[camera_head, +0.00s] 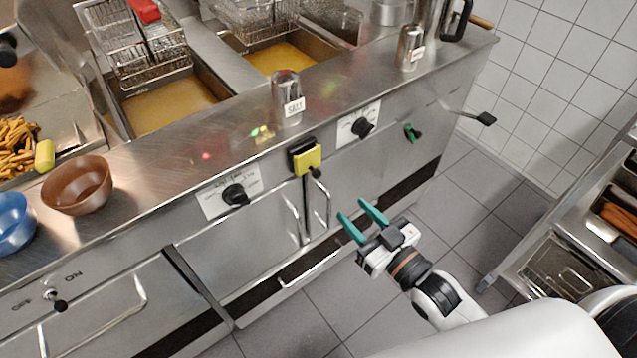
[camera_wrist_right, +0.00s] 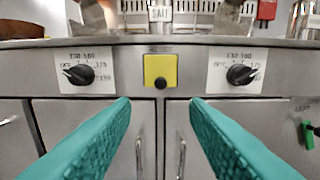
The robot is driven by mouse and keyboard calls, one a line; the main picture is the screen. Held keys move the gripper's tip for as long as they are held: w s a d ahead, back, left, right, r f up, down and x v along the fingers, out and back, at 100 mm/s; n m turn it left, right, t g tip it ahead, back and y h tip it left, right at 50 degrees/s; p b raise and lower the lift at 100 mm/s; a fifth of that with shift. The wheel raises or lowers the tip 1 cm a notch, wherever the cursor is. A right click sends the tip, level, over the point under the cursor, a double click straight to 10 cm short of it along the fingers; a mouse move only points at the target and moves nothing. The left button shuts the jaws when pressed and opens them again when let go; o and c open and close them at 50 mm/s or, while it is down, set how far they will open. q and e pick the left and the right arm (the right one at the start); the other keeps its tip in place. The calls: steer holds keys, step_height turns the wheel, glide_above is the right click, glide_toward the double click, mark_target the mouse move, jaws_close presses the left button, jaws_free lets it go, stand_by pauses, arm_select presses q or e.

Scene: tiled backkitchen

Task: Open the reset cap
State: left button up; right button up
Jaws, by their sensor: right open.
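The reset cap is a yellow square cover (camera_head: 307,160) with a small black knob at its lower edge. It sits on the fryer's steel front, between two black dials. In the right wrist view the cap (camera_wrist_right: 160,68) faces me squarely, upper middle, and looks closed. My right gripper (camera_head: 354,210) is open and empty, its teal fingers pointing at the fryer front, below and to the right of the cap. In the right wrist view the fingers (camera_wrist_right: 160,102) spread to both sides, below the cap and apart from it. My left gripper is not in view.
A left dial (camera_head: 236,195) and a right dial (camera_head: 363,128) flank the cap. A green switch (camera_head: 412,133) is farther right. Door handles (camera_head: 321,207) stick out below. A salt shaker (camera_head: 287,98) and bowls (camera_head: 78,186) stand on the counter. A rack (camera_head: 560,265) stands at right.

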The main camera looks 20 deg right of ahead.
mark_target(319, 176)
steer(key=x, duration=1.1)
steer(key=shift+w, duration=0.1)
jaws_close()
